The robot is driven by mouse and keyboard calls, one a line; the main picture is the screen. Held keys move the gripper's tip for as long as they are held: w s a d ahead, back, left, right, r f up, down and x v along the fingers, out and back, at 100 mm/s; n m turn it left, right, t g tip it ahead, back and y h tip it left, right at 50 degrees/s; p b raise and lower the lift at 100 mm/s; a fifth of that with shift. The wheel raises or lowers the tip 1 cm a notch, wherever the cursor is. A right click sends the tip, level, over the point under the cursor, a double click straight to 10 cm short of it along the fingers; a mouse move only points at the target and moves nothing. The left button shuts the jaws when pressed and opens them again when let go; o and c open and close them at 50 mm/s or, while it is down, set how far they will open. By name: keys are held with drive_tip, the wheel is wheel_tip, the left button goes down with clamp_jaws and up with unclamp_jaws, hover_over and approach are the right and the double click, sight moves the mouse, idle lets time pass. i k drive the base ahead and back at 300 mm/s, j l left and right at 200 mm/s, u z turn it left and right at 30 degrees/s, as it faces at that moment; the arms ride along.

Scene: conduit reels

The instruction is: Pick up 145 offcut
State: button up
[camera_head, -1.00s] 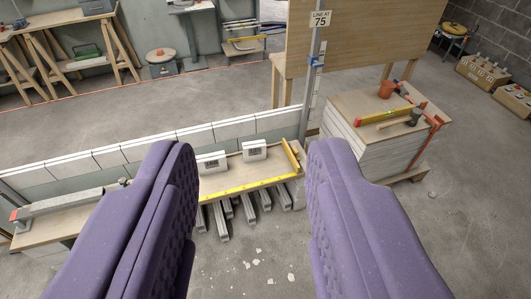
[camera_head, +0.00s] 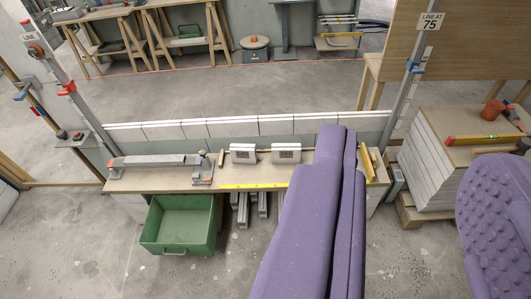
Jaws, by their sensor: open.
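Two small pale grey blocks with dark-marked front faces stand on the wooden bench (camera_head: 225,179): a left block (camera_head: 243,153) and a right block (camera_head: 286,152). Their marks are too small to read, so I cannot tell which, if either, is the 145 offcut. My gripper (camera_head: 415,150) is open, with purple padded fingers spread wide. Its left finger covers the bench's right part, just right of the right block. Its right finger is at the picture's right edge.
A long grey tool (camera_head: 150,161) lies on the bench's left. A yellow strip (camera_head: 253,186) runs along its front edge. A green bin (camera_head: 180,225) and several grey lengths (camera_head: 243,210) are below. A low block wall (camera_head: 190,130) stands behind; a stacked pallet (camera_head: 432,165) stands right.

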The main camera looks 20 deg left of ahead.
sight(241, 154)
drive_tip(key=i+j, duration=0.25)
drive_tip(key=i, duration=0.25)
drive_tip(key=i+j, duration=0.2)
drive_tip(key=i, duration=0.3)
drive_tip(key=i+j, duration=0.25)
drive_tip(key=i, duration=0.25)
drive_tip(key=i+j, duration=0.2)
drive_tip(key=i, duration=0.3)
drive_tip(key=i+j, duration=0.25)
drive_tip(key=i, duration=0.25)
drive_tip(key=u, duration=0.05)
